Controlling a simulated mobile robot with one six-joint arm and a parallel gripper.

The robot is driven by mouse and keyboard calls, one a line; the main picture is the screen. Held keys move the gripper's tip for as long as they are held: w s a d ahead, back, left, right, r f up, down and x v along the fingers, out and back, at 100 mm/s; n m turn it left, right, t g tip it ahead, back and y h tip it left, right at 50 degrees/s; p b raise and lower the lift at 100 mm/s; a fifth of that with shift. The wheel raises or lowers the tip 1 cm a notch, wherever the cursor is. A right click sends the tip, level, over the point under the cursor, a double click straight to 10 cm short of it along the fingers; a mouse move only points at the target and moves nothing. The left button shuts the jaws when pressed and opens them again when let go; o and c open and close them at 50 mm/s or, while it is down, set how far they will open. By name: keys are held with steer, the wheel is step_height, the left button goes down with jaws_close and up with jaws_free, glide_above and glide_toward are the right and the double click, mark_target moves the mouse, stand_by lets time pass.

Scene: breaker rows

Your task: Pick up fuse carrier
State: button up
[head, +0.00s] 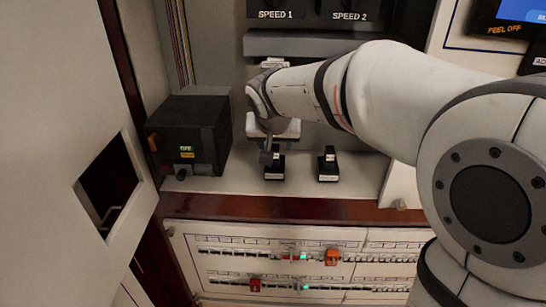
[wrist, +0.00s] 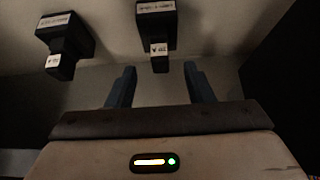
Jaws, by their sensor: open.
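Two black blocks that look like fuse carriers, each with a narrower upright top and white labels, stand on the grey shelf. One carrier (head: 275,172) is under my gripper (head: 270,157) in the head view. The other carrier (head: 328,166) stands apart to its right. In the wrist view the first carrier (wrist: 156,25) is just beyond the gap between the fingertips of my gripper (wrist: 160,72), and the second carrier (wrist: 66,40) is at the upper left. My gripper is open, with nothing between its two blue fingers. In the head view my wrist partly hides the nearer carrier's top.
A black box (head: 190,135) with a knob and small labels stands on the shelf at left. An open cabinet door (head: 60,190) is at far left. Below the shelf's red-brown edge (head: 290,208) is a breaker panel (head: 280,242) with red and orange pieces. Bare shelf lies between carriers and box.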

mark_target(275, 150)
steer(key=x, duration=0.5)
steer(key=shift+s, duration=0.1)
steer(key=shift+c, duration=0.6)
jaws_close()
